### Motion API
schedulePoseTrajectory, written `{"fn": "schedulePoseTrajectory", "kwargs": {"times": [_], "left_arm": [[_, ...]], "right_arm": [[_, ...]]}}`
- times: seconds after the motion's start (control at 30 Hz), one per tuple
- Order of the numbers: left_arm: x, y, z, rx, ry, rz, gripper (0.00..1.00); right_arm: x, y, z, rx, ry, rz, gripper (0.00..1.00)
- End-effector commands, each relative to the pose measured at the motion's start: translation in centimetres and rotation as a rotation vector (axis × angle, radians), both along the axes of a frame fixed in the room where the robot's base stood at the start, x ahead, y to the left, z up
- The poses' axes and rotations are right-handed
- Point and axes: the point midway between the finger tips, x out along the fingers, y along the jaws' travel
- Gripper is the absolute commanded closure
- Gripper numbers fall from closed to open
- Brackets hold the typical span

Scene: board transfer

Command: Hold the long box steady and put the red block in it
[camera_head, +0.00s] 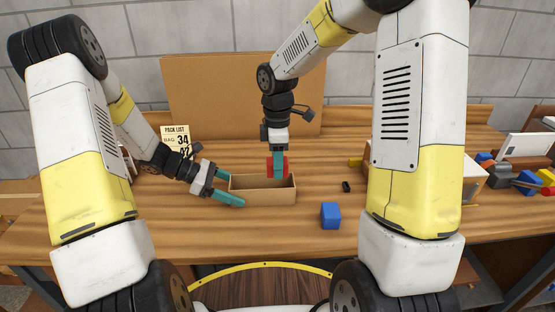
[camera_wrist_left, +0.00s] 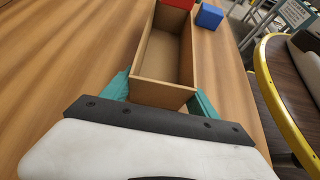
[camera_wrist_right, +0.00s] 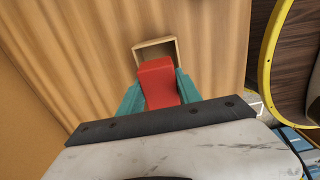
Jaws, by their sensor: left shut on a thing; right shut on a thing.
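The long box (camera_head: 262,197) is an open brown box on the table, lying left to right. My left gripper (camera_head: 232,189) is shut on the box's left end, with one teal finger on each side; the grip also shows in the left wrist view (camera_wrist_left: 160,97). My right gripper (camera_head: 277,166) is shut on the red block (camera_head: 285,168), pointing down over the right part of the box. In the right wrist view the red block (camera_wrist_right: 157,82) covers much of the box (camera_wrist_right: 156,46). I cannot tell whether its lower end is below the rim.
A blue block (camera_head: 330,215) stands on the table right of the box. A small black item (camera_head: 346,186) lies behind it. A pack list card (camera_head: 176,138) and a brown panel (camera_head: 215,95) stand at the back. Coloured parts (camera_head: 527,180) crowd the far right.

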Motion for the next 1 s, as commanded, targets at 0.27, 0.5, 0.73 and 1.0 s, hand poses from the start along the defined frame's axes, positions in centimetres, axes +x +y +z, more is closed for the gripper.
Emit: {"fn": "schedulePoseTrajectory", "kwargs": {"times": [0.27,0.5,0.73,1.0], "left_arm": [[0.0,0.0,0.0,0.000,0.000,0.000,0.58],[0.0,0.0,0.0,0.000,0.000,0.000,0.58],[0.0,0.0,0.0,0.000,0.000,0.000,0.58],[0.0,0.0,0.0,0.000,0.000,0.000,0.58]], "right_arm": [[0.0,0.0,-1.4,0.001,0.000,-0.001,1.00],[0.0,0.0,-1.4,0.001,0.000,-0.002,1.00],[0.0,0.0,-1.4,0.001,0.000,-0.002,1.00],[-0.1,0.0,-1.7,0.000,0.000,-0.002,1.00]]}}
